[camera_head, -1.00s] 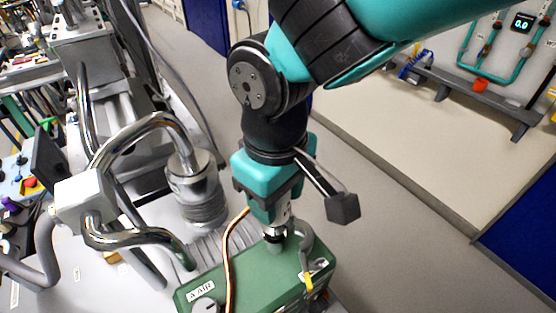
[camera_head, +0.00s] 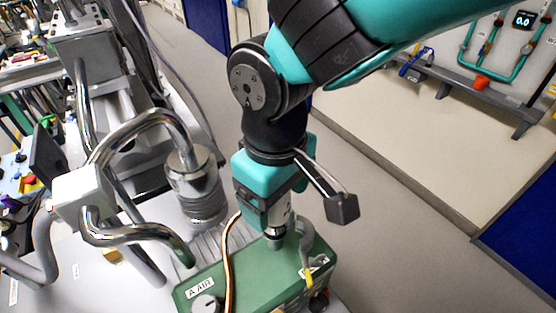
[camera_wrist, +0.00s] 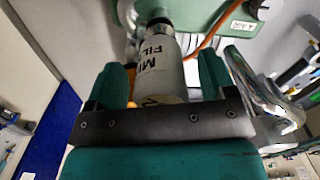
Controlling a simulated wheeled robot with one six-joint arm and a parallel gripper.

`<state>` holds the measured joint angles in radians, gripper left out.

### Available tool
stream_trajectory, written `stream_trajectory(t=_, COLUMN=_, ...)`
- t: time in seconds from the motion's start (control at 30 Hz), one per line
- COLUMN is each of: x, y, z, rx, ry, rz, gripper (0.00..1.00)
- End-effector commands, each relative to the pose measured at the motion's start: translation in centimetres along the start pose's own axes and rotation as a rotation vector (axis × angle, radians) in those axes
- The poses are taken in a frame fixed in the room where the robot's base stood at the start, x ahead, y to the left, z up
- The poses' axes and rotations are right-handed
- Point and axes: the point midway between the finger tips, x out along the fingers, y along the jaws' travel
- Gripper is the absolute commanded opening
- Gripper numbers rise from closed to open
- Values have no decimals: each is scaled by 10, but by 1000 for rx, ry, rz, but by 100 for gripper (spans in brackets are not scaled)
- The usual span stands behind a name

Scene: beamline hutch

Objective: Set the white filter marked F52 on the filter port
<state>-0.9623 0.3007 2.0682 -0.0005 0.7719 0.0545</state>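The white filter (camera_wrist: 158,75) stands upright between my gripper's fingers in the wrist view. Part of its black lettering shows; the F52 mark is not readable. In the head view the filter (camera_head: 283,210) sits on the grey filter port (camera_head: 276,238) on top of the green box (camera_head: 250,268) labelled A AIR. My gripper (camera_wrist: 165,75) is open around the filter, with a gap visible between filter and right finger. In the head view my gripper (camera_head: 275,205) points down over the port. The exact seat of filter on port is too small to judge.
Bent chrome pipes (camera_head: 140,135) and a ribbed metal cylinder (camera_head: 197,190) are left of my arm. The floor (camera_head: 400,215) at right is clear.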

Motion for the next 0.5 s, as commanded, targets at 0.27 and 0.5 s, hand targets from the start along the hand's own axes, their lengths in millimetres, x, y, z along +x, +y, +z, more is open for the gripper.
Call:
stream_trajectory(t=0.27, x=-2, y=0, z=0, rx=0, ry=1, rz=0, gripper=77)
stream_trajectory(t=0.5, x=-37, y=0, z=-1, rx=0, ry=8, rz=0, gripper=77)
